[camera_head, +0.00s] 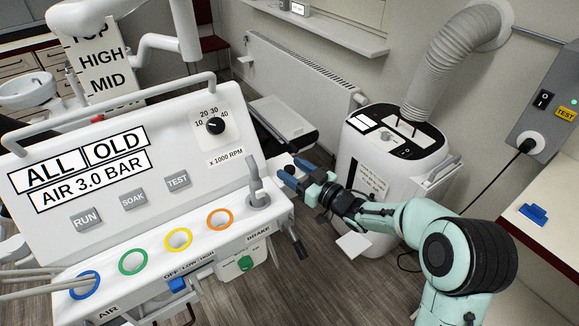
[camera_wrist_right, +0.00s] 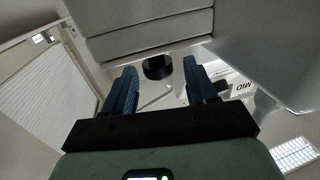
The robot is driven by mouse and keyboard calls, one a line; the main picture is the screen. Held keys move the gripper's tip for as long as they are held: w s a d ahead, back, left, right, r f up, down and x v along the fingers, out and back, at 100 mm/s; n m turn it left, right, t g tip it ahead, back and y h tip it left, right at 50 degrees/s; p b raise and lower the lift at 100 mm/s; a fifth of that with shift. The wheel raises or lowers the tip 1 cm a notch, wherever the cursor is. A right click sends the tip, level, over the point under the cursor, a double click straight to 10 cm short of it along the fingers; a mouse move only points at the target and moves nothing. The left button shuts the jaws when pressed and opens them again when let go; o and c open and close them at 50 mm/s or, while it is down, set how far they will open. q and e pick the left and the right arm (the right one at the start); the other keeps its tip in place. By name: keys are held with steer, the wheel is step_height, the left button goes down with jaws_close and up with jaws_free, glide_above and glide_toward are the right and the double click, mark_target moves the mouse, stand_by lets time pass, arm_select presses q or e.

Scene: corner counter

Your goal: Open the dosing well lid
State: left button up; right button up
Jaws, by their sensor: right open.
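I cannot pick out the dosing well lid with certainty. A white slanted console (camera_head: 120,150) fills the left of the head view. A grey upright piece (camera_head: 257,190) on a round base stands at its right end, beyond the orange ring (camera_head: 219,219). My right gripper (camera_head: 291,176) is open just right of the console's edge, its blue fingers pointing left. In the right wrist view, a short black round part (camera_wrist_right: 158,67) appears between the spread fingers (camera_wrist_right: 161,88), below a pale grey surface. I cannot tell whether it touches them. My left gripper is not in view.
A white unit (camera_head: 395,160) with a thick ribbed hose (camera_head: 455,60) stands behind my right arm. A black-ended lever (camera_head: 300,247) sticks out below the console's right end. A radiator (camera_head: 300,75) lines the wall. A counter with a blue clip (camera_head: 533,213) is at right.

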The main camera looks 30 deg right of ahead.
steer(key=shift+x, duration=0.95)
steer(key=shift+c, duration=0.3)
jaws_close()
